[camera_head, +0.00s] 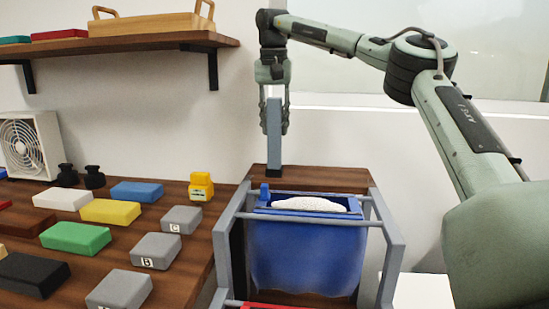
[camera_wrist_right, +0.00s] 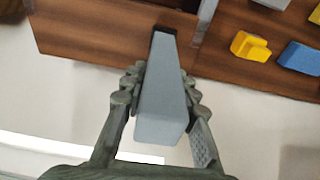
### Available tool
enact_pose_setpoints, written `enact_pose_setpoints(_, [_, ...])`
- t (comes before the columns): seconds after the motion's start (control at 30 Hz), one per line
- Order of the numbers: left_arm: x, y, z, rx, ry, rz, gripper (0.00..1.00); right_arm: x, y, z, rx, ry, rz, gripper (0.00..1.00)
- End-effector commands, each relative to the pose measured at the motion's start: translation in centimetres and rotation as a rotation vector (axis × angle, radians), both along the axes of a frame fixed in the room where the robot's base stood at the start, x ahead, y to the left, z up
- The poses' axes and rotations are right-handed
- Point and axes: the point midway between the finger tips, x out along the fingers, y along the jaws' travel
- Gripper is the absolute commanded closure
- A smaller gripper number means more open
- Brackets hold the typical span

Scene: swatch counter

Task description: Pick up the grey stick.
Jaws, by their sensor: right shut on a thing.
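The grey stick (camera_head: 274,148) is a long bar with a dark lower end. It stands upright between the fingers of my right gripper (camera_head: 275,128), which is shut on its upper part. The right wrist view shows the stick (camera_wrist_right: 163,100) running between both fingers of the right gripper (camera_wrist_right: 165,80), with its dark tip toward the wooden counter. The tip overlaps the counter's back edge in the head view; I cannot tell whether it touches the wood. My left gripper is not in view.
A grey rack (camera_head: 228,240) with a blue bag (camera_head: 305,255) holding something white stands in front of the stick. Left on the counter are coloured blocks, grey lettered blocks (camera_head: 156,251), and a yellow item (camera_head: 201,187). A wall shelf (camera_head: 150,40) hangs upper left.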

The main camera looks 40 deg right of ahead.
Motion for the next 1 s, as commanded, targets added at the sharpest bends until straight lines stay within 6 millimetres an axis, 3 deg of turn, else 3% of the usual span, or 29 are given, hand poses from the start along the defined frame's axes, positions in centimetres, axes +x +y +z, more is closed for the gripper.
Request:
enact_pose_setpoints(0.47, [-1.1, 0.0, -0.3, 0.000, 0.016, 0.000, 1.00, 0.1, 0.0, 1.1, 0.000, -0.003, -0.001, 1.00])
enact_pose_setpoints(0.8, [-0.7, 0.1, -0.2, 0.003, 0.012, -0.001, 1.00, 0.1, 0.1, 7.6, 0.000, -0.003, -0.002, 1.00])
enact_pose_setpoints(1.0, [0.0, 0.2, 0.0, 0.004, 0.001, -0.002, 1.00, 0.1, 0.1, 9.4, -0.001, -0.001, -0.001, 1.00])
